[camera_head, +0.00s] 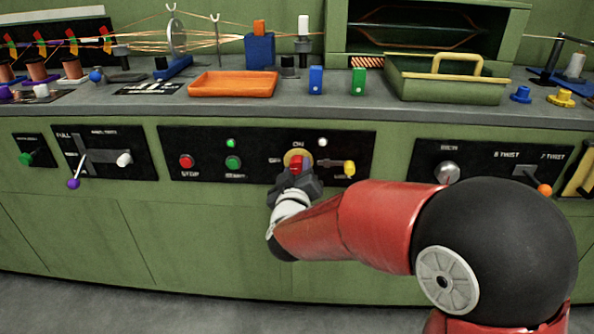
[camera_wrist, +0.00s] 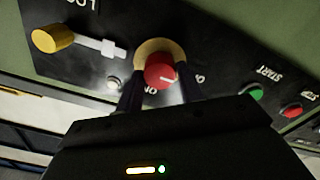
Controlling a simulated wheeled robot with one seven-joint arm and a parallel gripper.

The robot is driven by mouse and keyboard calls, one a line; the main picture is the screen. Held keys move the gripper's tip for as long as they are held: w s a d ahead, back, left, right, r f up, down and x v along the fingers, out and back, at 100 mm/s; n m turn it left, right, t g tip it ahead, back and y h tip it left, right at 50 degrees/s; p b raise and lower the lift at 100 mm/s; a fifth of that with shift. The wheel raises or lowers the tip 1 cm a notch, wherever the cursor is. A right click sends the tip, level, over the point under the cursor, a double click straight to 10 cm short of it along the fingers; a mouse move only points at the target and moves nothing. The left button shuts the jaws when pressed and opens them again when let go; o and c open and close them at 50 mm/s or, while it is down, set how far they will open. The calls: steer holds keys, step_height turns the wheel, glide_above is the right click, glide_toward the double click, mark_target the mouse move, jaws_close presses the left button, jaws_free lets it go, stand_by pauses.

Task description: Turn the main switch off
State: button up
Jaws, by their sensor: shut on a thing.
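The main switch (camera_head: 296,163) is a red knob on a yellow round plate, set in the black panel on the front of the green machine. In the wrist view the red knob (camera_wrist: 160,72) shows a white mark on its face, and the lettering "ON" is near it. My gripper (camera_head: 296,172) is at the knob, with one dark finger on each side of it. In the wrist view my gripper (camera_wrist: 158,92) is shut on the red knob. The knob's sides are partly hidden by the fingers.
The same panel has a red stop button (camera_head: 186,161), a green start button (camera_head: 233,162) and a yellow-handled lever (camera_head: 349,168) close by on the right. An orange tray (camera_head: 233,84) and a green tray (camera_head: 445,88) stand on the grey bench top above.

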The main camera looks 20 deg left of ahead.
steer(key=shift+f, duration=0.1)
steer(key=o, duration=1)
steer(key=shift+s, duration=0.15)
steer(key=v, duration=0.7)
steer(key=shift+s+d+b, duration=0.15)
steer(key=shift+s+b, duration=0.15)
steer(key=shift+b, duration=0.05)
